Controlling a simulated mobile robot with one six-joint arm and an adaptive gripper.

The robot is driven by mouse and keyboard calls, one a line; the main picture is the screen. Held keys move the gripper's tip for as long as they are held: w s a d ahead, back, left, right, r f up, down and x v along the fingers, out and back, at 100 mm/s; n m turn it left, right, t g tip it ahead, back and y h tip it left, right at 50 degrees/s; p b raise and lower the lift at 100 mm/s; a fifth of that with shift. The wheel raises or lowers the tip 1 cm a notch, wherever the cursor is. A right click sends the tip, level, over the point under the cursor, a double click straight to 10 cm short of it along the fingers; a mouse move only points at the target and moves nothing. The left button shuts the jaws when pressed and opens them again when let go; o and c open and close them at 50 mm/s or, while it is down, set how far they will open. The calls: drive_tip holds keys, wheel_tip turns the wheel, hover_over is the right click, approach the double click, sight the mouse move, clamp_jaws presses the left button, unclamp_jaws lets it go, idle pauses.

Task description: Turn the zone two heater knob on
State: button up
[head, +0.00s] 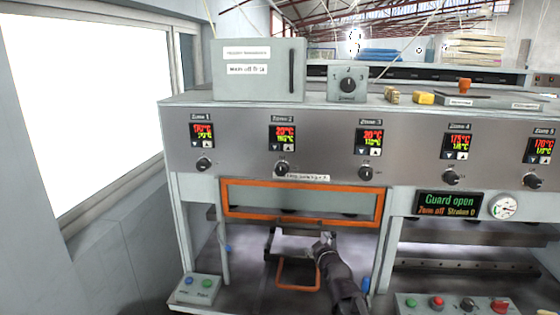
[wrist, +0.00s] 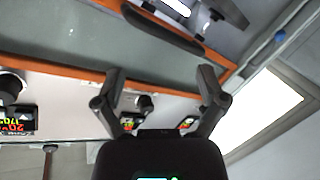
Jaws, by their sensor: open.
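The zone two heater knob (head: 282,170) is a small dark knob on the grey panel, below the Zone 2 display (head: 282,138), which shows 20°C in red. A label strip sits beside the knob. My gripper (head: 325,246) is below and right of the knob in the head view, in front of the press opening. In the wrist view my gripper (wrist: 160,80) is open and empty, its two fingers apart. A dark knob (wrist: 146,103), probably zone two, shows between the fingers, farther off. My gripper does not appear to touch it.
Knobs for zone one (head: 204,163), zone three (head: 366,173) and zone four (head: 451,177) line the panel. An orange guard frame (head: 303,183) spans below it. A "Guard open" display (head: 449,204) is at right. A window wall is at left.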

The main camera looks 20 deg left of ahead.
sight(281, 172)
drive_tip(key=a+r+t+p, duration=0.2)
drive_tip(key=a+r, duration=0.3)
drive_tip(key=r, duration=0.2)
drive_tip(key=s+a+r+n+t+y+p, duration=0.1)
drive_tip(key=a+r+t+p, duration=0.2)
drive_tip(key=a+r, duration=0.2)
wheel_tip(281, 172, up, 3)
drive_tip(key=shift+s+a+f+n, duration=0.1)
drive_tip(key=shift+s+a+n, duration=0.15)
drive_tip(key=shift+s+n, duration=0.05)
drive_tip(key=shift+w+a, duration=0.1)
drive_tip(key=p+x, duration=0.3)
drive_tip(key=x, duration=1)
drive_tip(key=shift+w+r+p, duration=0.25)
drive_tip(key=shift+p, duration=0.05)
drive_tip(key=shift+c, duration=0.2)
drive_tip(key=c, duration=1.1)
